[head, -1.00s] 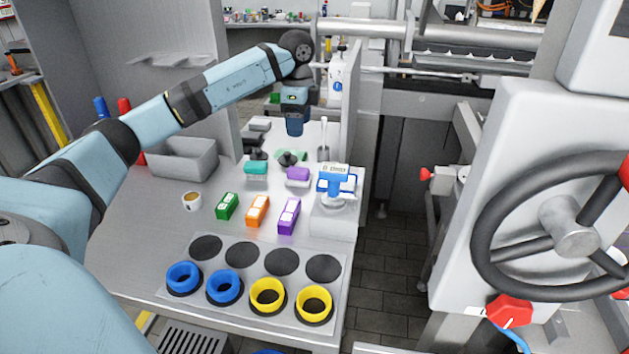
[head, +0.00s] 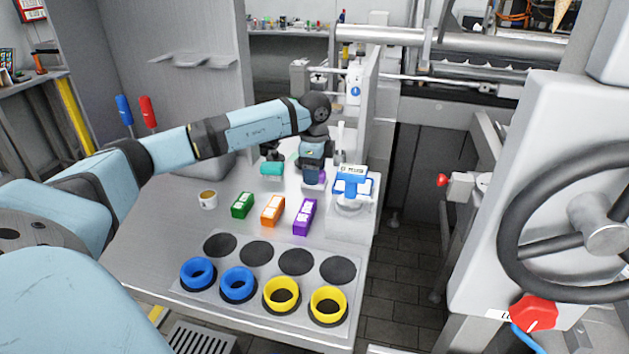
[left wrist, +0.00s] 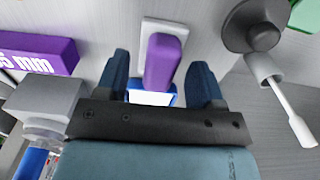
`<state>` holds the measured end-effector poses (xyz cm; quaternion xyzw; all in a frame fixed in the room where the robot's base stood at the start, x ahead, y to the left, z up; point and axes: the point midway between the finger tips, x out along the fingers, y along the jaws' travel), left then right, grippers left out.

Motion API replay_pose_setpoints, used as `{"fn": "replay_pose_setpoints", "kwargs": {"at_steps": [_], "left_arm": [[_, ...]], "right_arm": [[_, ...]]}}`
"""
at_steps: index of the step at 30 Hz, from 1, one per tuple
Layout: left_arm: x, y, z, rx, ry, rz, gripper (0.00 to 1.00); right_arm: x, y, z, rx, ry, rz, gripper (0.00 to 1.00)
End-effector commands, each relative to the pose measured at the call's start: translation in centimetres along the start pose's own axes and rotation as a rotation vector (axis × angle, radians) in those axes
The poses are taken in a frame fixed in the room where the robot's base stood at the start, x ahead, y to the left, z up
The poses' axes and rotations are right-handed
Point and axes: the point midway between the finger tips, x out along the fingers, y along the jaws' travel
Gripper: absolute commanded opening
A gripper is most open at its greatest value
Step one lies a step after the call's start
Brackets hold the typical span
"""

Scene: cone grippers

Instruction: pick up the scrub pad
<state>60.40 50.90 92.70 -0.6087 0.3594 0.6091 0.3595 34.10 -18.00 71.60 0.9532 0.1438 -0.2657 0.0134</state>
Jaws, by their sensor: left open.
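A purple block with a rounded top (left wrist: 162,62) lies on a pale rectangular base in the left wrist view; it appears to be the scrub pad, though I cannot be sure. In the head view only a sliver of its purple (head: 322,177) shows beside my gripper. My left gripper (left wrist: 160,88) is open, with one dark blue finger on each side of the purple block's near end. In the head view the gripper (head: 312,178) points down over it and hides most of it. Contact cannot be told. My right gripper is not in view.
A teal block (head: 271,169) stands left of the gripper. Green, orange (head: 273,210) and purple (head: 305,216) boxes stand nearer. A blue-and-white device (head: 352,182) sits at the right edge. Blue and yellow rings (head: 282,294) line the front. A white-handled tool (left wrist: 290,105) lies close by.

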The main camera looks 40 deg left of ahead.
Motion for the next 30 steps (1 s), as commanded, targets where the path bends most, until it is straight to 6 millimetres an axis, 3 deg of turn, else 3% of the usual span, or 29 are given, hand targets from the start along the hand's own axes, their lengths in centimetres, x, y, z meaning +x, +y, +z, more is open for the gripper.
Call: {"fn": "replay_pose_setpoints", "kwargs": {"at_steps": [8,15,25,30], "left_arm": [[0.8,0.0,0.0,0.001,0.0,0.0,0.62],[0.8,0.0,0.0,0.001,0.0,0.0,0.09],[0.6,0.0,0.0,0.001,0.001,-0.001,0.04],[-0.8,0.0,0.0,0.0,0.001,-0.002,0.04]], "right_arm": [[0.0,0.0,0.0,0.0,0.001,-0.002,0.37],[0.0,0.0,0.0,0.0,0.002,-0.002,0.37],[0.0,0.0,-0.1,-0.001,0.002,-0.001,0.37],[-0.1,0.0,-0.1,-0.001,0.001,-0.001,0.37]]}}
